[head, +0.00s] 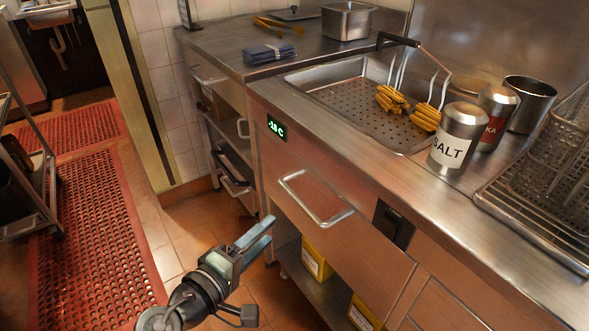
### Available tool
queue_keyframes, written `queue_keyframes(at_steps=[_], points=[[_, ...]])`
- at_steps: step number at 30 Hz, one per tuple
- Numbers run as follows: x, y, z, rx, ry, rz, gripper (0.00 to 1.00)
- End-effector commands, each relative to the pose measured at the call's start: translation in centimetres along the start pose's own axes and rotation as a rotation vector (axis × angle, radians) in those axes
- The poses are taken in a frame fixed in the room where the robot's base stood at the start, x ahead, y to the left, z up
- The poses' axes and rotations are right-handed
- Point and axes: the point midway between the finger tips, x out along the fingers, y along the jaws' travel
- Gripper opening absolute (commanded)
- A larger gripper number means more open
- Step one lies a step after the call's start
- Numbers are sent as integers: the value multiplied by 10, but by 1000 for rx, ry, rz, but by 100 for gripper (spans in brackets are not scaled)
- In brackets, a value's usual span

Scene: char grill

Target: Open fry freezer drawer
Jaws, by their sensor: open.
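The fry freezer drawer (322,228) is a stainless steel front below the counter, under a green display (277,127) reading about -18 C. It sits flush with the cabinet, so it looks shut. Its bar handle (318,207) is a silver loop on the upper part of the front. My gripper (265,232) is open and empty, in front of the drawer and to the left of the handle in the picture. The fingers point up and right and appear apart from the handle; the exact distance cannot be told.
Above the drawer, the counter holds a perforated fry tray (345,100), a salt shaker (452,150) and wire baskets (550,165). Yellow boxes (316,260) stand on the shelf below. A rolling rack (30,180) is at left. Red mats (95,235) and tiled floor are clear.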

Motion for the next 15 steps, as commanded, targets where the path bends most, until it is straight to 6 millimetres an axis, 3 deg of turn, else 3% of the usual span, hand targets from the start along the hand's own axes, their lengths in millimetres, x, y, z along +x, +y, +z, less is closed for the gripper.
queue_keyframes(at_steps=[5, 15], points=[[10, -2, 1, -17, -7, 3, 52], [77, -2, 2, -14, -8, 3, 52]])
